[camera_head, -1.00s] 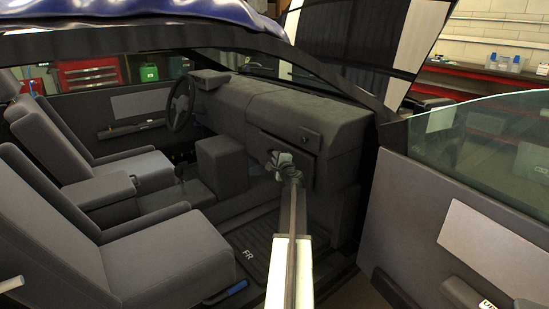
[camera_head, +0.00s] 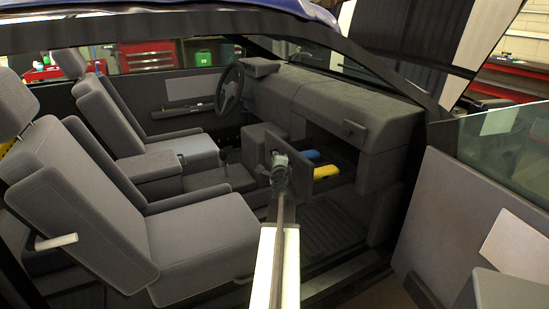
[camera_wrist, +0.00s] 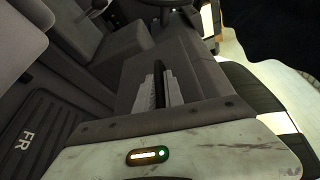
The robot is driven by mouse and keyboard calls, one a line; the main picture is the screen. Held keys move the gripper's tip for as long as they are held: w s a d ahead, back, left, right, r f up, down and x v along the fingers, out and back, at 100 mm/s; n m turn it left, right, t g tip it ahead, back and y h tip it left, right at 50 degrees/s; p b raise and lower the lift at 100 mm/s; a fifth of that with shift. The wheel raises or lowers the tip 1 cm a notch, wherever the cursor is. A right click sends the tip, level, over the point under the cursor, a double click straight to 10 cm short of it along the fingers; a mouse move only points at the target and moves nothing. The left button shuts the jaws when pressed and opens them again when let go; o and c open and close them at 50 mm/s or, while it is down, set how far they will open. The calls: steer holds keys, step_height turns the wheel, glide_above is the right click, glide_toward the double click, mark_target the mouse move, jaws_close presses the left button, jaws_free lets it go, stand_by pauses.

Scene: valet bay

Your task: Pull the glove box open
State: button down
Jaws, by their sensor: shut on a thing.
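The glove box (camera_head: 334,187) is pulled out of the dark grey dashboard like a drawer, and its inside shows. A blue thing (camera_head: 311,154) and a yellow thing (camera_head: 327,171) lie in it. My gripper (camera_head: 279,160) is at the seat-facing front end of the glove box, shut on its handle. The arm and gripper hide the handle and part of the front in the head view.
The front seat (camera_head: 190,235) is left of my arm, and the centre console (camera_head: 160,165) lies beyond it. The open car door (camera_head: 465,210) stands to the right. The footwell floor mat (camera_head: 330,225) is clear below the glove box. The dashboard (camera_head: 330,100) overhangs the opening.

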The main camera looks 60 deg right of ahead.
steer(key=shift+s+a, duration=0.1)
steer(key=shift+s, duration=0.15)
steer(key=c, duration=1.5)
jaws_free()
steer(key=shift+f, duration=0.1)
steer(key=shift+o, duration=0.2)
steer(key=shift+a, duration=0.1)
steer(key=v, duration=0.7)
steer(key=shift+s+a, duration=0.15)
steer(key=shift+a, duration=0.15)
